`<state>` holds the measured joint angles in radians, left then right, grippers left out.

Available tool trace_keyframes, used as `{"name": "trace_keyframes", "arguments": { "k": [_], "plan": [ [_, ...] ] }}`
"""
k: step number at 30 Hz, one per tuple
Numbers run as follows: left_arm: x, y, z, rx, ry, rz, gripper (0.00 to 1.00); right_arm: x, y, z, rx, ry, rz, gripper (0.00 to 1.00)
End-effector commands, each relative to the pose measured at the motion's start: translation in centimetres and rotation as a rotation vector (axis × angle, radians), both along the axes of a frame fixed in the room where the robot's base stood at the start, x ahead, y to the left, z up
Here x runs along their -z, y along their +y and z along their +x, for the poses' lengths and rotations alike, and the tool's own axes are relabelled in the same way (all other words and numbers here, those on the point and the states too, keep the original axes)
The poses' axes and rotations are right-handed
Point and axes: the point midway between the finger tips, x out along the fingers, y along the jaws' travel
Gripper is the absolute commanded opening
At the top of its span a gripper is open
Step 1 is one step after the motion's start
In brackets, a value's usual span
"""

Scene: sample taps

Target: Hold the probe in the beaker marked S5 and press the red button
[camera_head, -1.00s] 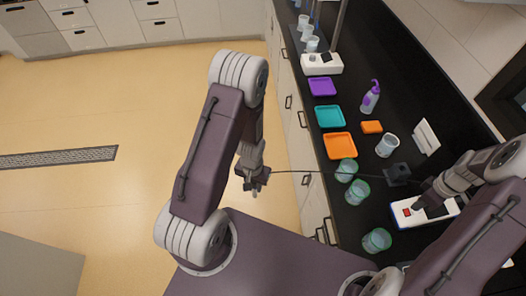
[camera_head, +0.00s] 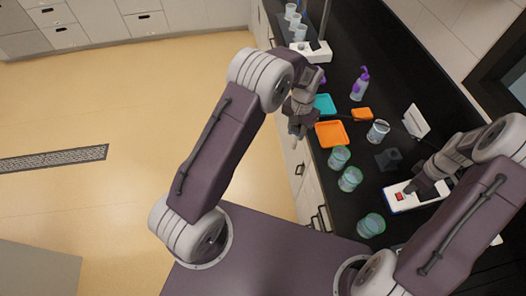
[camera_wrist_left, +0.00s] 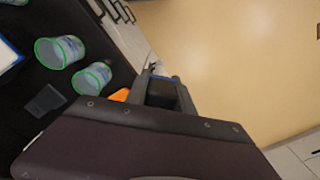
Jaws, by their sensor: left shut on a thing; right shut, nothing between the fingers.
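My left gripper (camera_head: 299,128) is shut on the probe, mostly hidden between its fingers, near the counter's edge beside the orange tray. In the left wrist view a small blue and white part, likely the probe, shows at the fingertips (camera_wrist_left: 160,78). Green-rimmed beakers stand on the black counter: one (camera_head: 339,157), another (camera_head: 350,178) and a third (camera_head: 371,225). Their markings are too small to read, so I cannot tell which is S5. My right gripper (camera_head: 410,189) is shut and empty, just beside the red button (camera_head: 399,197) on a white box (camera_head: 430,199); contact is unclear.
A dark block (camera_head: 388,158) stands near the beakers. An orange tray (camera_head: 331,134), a teal tray (camera_head: 324,104), a whitish cup (camera_head: 378,131), an orange block (camera_head: 362,114) and a purple-topped bottle (camera_head: 360,84) are further back. A white panel (camera_head: 416,121) stands at the right.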

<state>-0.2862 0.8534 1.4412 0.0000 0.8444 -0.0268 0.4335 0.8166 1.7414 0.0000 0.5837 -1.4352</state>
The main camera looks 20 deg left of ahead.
Motion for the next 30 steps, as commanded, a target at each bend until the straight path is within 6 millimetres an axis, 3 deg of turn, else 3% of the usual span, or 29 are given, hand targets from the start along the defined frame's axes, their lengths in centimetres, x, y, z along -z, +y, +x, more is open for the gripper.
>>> {"name": "trace_keyframes", "arguments": {
  "k": [1,3,6,9,21,30],
  "plan": [
    [-1.3,-2.9,0.8,0.055,-0.007,-0.002,0.0,0.0,0.0,0.0,0.0,0.0,0.0,0.0],
    [-3.0,-6.6,1.3,0.126,-0.005,-0.002,0.0,0.0,0.0,0.0,0.0,0.0,0.0,0.0],
    [-4.8,-11.3,1.3,0.212,-0.003,-0.001,0.0,0.0,0.0,0.0,0.0,0.0,0.0,0.0],
    [-5.6,-14.4,0.9,0.268,0.0,0.001,0.0,0.0,0.0,0.0,0.0,0.0,0.0,0.0],
    [-6.0,-20.7,-1.4,0.391,0.002,0.001,0.0,0.0,0.0,0.0,0.0,0.0,0.0,0.0],
    [-5.2,-23.5,-4.1,0.465,0.0,0.0,0.0,0.0,0.0,0.0,0.0,0.0,0.0,0.0]
  ]
}}
